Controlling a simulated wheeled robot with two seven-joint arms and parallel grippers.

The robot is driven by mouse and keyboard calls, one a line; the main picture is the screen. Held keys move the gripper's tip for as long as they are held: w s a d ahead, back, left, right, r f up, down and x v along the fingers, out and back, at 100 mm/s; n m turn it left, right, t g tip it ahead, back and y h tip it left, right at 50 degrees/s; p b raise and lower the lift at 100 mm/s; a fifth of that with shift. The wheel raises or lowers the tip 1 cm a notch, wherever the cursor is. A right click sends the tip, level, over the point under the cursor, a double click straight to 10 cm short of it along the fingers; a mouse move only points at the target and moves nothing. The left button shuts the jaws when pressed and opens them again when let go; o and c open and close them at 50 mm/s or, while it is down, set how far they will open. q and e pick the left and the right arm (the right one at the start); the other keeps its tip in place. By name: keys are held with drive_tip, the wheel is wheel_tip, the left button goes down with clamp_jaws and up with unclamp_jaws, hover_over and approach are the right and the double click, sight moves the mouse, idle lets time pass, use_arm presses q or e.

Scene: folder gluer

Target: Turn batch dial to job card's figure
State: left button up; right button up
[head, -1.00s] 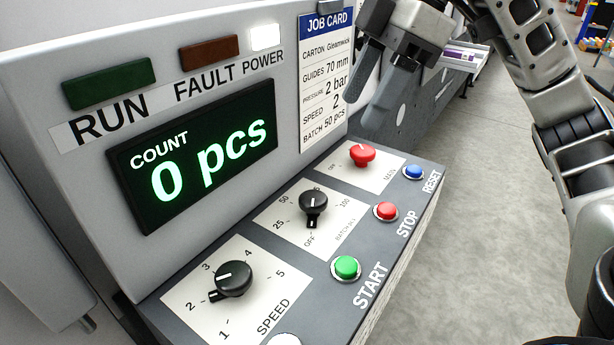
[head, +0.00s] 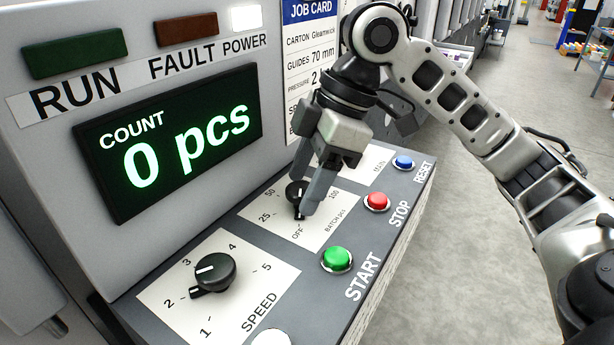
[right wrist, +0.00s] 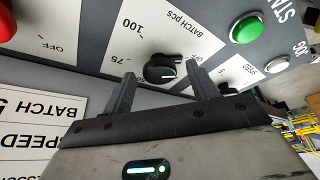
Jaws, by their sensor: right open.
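The black batch dial (head: 295,191) sits on the console between the marks OFF, 25, 50 and 100. Its grip end lies toward OFF. In the right wrist view the dial (right wrist: 159,71) also shows, near 75 and 100. My right gripper (head: 301,196) is open and comes down at the dial, one finger on each side; contact cannot be told. The job card (head: 309,50) hangs behind, its lower lines partly covered by my gripper in the head view. In the right wrist view the card (right wrist: 40,135) reads BATCH 5, cut off. My left gripper is not in view.
The speed dial (head: 213,273) is nearer on the console. The green START (head: 337,258), red STOP (head: 377,201) and blue RESET (head: 403,162) buttons line the front edge. The count display (head: 170,142) reads 0 pcs. The POWER lamp (head: 246,17) is lit.

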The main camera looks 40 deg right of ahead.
drive_tip(key=c, duration=1)
drive_tip(key=shift+r, duration=0.1)
